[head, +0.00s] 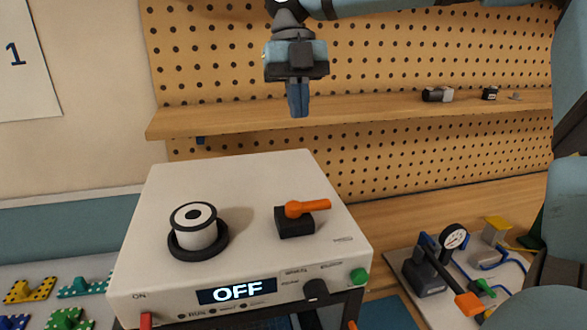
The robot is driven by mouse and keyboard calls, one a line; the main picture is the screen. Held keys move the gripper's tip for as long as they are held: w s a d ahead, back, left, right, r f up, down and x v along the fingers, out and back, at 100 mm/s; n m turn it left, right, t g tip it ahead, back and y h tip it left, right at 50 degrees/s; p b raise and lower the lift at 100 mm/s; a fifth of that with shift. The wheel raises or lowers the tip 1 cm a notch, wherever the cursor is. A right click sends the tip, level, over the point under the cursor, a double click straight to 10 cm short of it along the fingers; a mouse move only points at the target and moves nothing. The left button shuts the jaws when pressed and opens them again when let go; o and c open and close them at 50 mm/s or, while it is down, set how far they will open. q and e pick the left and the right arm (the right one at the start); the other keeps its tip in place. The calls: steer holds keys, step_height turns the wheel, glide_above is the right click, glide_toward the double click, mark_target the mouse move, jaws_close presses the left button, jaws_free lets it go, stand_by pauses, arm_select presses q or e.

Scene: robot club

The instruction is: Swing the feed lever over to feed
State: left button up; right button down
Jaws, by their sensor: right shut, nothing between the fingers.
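The feed lever (308,208) is an orange handle on a black block, on top of a white machine (260,180). Its handle points to the right. A display (237,291) on the machine's front reads OFF. My right gripper (298,112) hangs above and behind the machine, in front of the pegboard shelf. Its fingers point down, are closed together and hold nothing. It is clear of the lever. My left gripper is not in view.
A white spool-like part (196,230) in a black ring stands left of the lever. A black knob (316,291) and a green button (359,276) are on the front. A wooden shelf (370,112) runs behind. A gauge fixture (453,237) stands at the right.

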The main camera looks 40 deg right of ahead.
mark_target(308, 207)
steer(key=x, duration=0.3)
steer(key=p+x, duration=0.1)
steer(key=x, duration=0.6)
steer(key=shift+s+r, duration=0.1)
steer(key=shift+s, duration=0.2)
steer(key=s, duration=0.1)
steer(key=s+a+p, duration=0.1)
steer(key=s, duration=0.1)
steer(key=shift+a+p, duration=0.25)
steer(key=shift+p, duration=0.05)
steer(key=shift+s+a, duration=0.2)
steer(key=shift+s, duration=0.1)
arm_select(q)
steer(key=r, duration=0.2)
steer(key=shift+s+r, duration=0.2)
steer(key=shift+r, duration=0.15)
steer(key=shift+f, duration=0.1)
arm_select(e)
steer(key=shift+w, duration=0.1)
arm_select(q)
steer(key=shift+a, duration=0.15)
arm_select(e)
steer(key=shift+d, duration=0.15)
